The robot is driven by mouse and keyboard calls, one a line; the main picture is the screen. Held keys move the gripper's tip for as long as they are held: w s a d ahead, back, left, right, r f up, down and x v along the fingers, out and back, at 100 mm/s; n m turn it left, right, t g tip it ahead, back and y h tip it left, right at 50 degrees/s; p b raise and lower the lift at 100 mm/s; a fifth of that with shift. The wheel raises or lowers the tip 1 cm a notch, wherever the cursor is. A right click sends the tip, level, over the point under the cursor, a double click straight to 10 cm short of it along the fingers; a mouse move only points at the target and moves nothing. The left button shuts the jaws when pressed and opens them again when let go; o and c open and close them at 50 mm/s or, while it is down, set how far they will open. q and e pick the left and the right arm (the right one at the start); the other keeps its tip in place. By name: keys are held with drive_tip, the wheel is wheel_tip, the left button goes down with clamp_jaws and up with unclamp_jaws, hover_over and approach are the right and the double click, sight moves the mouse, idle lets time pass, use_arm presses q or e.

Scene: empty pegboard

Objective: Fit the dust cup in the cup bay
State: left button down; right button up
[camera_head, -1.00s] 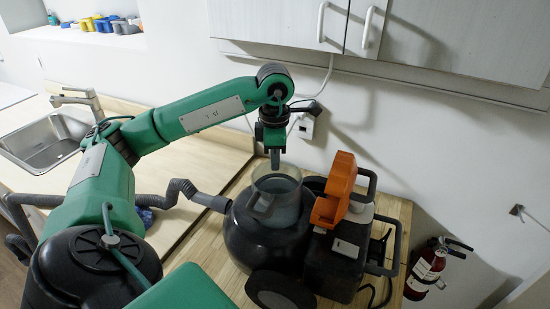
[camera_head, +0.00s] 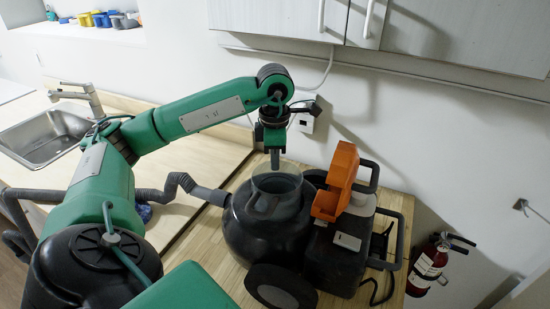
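The dust cup (camera_head: 287,187) is a clear, open-topped cup with a handle-like part on its front. It stands upright at the top of the round black body (camera_head: 262,234) of a vacuum-like machine, its lower part sunk in the opening there. That opening appears to be the cup bay; its inside is hidden. My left gripper (camera_head: 275,161) points straight down at the cup's top, its fingers close together and apparently gripping the cup. The exact contact is too small to make out. My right gripper is not in view.
An orange hinged box-like part (camera_head: 341,166) stands open just right of the cup. A grey hose (camera_head: 180,183) runs to the machine from the left. The machine sits on a wooden counter (camera_head: 216,262). Wall cabinets (camera_head: 455,32) hang above; a fire extinguisher (camera_head: 428,264) is at right.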

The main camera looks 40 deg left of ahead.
sight(275, 174)
use_arm(q)
drive_tip(key=shift+f+b, duration=2.05)
drive_tip(key=shift+f, duration=0.4)
drive_tip(key=c, duration=1.6)
unclamp_jaws()
wheel_tip(275, 174, up, 6)
drive_tip(key=shift+r+b, duration=0.1)
drive_tip(key=shift+b, duration=0.3)
wheel_tip(275, 174, up, 6)
drive_tip(key=shift+p, duration=1.05)
drive_tip(key=shift+r+p, duration=0.3)
drive_tip(key=shift+r, duration=0.5)
